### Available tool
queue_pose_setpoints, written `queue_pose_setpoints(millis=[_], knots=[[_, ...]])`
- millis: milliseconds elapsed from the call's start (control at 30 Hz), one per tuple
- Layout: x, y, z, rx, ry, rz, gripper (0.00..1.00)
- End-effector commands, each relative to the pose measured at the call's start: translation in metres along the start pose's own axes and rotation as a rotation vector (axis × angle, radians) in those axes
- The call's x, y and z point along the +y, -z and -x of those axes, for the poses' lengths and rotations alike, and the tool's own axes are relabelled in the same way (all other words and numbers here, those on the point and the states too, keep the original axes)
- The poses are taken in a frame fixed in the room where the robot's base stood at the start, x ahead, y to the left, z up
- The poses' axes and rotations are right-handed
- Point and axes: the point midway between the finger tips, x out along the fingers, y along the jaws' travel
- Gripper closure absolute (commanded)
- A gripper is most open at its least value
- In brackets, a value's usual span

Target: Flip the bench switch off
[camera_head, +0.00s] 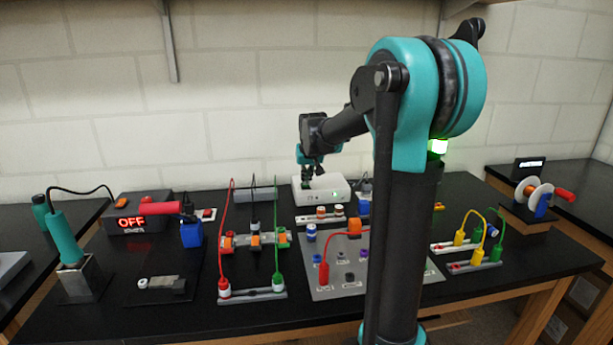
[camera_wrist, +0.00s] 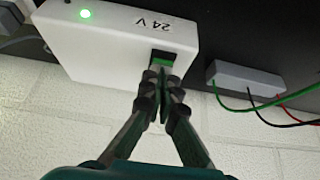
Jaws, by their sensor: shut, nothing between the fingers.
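A white box marked 24 V (camera_wrist: 120,35) stands near the back of the bench; it also shows in the head view (camera_head: 338,187). Its small round light (camera_wrist: 85,14) glows green. A switch with a green face in a black surround (camera_wrist: 163,57) sits on the box in the wrist view. My gripper (camera_wrist: 160,78) is shut and empty, its fingertips right at this switch. I cannot tell whether they touch it. In the head view my gripper (camera_head: 307,174) is over the left part of the box, and the switch is hidden there.
A grey terminal block (camera_wrist: 245,75) with green, black and red wires lies beside the box.

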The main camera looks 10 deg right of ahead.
Motion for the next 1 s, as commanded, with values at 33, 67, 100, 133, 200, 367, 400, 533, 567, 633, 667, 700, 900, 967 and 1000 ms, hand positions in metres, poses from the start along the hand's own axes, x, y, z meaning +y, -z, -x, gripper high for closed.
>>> queue_pose_setpoints(millis=[33, 67, 100, 133, 200, 367, 400, 533, 567, 633, 667, 700, 900, 967, 1000], knots=[[0.0, 0.0, 0.0, 0.0, 0.0, 0.0, 1.0], [0.0, 0.0, 0.0, 0.0, 0.0, 0.0, 1.0], [0.0, 0.0, 0.0, 0.0, 0.0, 0.0, 1.0], [0.0, 0.0, 0.0, 0.001, 0.0, 0.0, 1.0], [0.0, -0.002, -0.001, 0.015, 0.0, 0.0, 1.0], [0.0, -0.006, -0.004, 0.075, 0.0, 0.0, 1.0], [0.0, -0.006, -0.004, 0.074, 0.0, 0.0, 1.0], [0.0, -0.006, -0.004, 0.074, 0.0, 0.0, 1.0], [0.0, -0.006, -0.004, 0.074, 0.0, 0.0, 1.0], [0.0, -0.005, -0.004, 0.073, 0.0, 0.0, 1.0], [0.0, -0.004, -0.005, 0.073, 0.0, 0.0, 1.0], [0.0, -0.003, -0.005, 0.073, 0.0, 0.0, 1.0], [0.0, 0.006, -0.005, 0.073, 0.0, 0.0, 1.0], [0.0, 0.008, -0.005, 0.073, 0.0, 0.0, 1.0], [0.0, 0.009, -0.005, 0.073, 0.0, 0.0, 1.0]])
